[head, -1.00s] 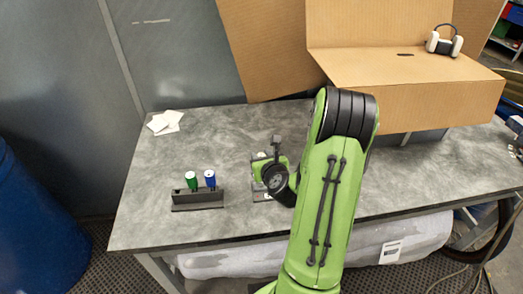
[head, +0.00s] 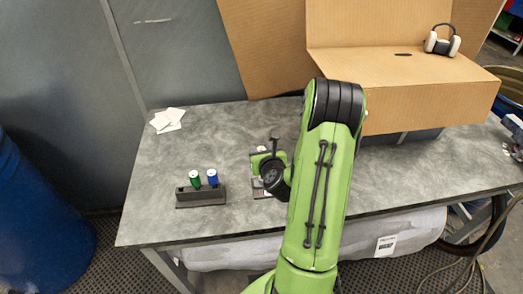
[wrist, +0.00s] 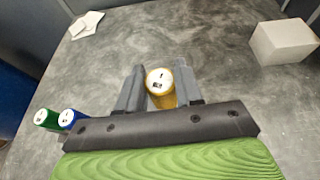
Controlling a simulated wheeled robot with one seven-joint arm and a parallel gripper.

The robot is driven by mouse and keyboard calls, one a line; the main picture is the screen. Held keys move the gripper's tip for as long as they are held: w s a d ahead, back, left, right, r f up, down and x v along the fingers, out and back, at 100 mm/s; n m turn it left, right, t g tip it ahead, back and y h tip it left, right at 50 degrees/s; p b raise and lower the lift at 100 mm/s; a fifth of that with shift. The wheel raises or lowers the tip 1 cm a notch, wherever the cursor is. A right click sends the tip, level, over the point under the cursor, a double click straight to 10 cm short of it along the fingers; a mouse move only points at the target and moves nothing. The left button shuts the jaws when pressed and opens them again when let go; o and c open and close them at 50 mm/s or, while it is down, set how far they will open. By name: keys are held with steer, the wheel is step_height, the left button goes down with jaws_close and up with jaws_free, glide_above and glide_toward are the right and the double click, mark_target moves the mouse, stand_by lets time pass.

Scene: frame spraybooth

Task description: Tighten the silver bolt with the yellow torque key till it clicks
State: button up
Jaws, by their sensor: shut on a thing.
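My gripper (wrist: 160,90) is shut on the yellow torque key (wrist: 160,84), whose round white-topped end stands between the two grey fingers in the wrist view. In the head view my arm and wrist hide the key. A small fixture (head: 258,160) on the bench is partly hidden behind my wrist. I cannot make out the silver bolt in either view, nor whether the key touches it.
A dark rack (head: 201,196) on the left holds a green key (head: 195,180) and a blue key (head: 212,177). White cards (head: 167,119) lie at the back left. A cardboard box (head: 430,95) with white headphones (head: 442,41) stands at the back right. The grey bench (head: 150,220) is otherwise mostly clear.

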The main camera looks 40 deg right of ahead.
steer(key=shift+r+p, duration=1.1)
steer(key=shift+r, duration=0.2)
steer(key=shift+f, duration=0.1)
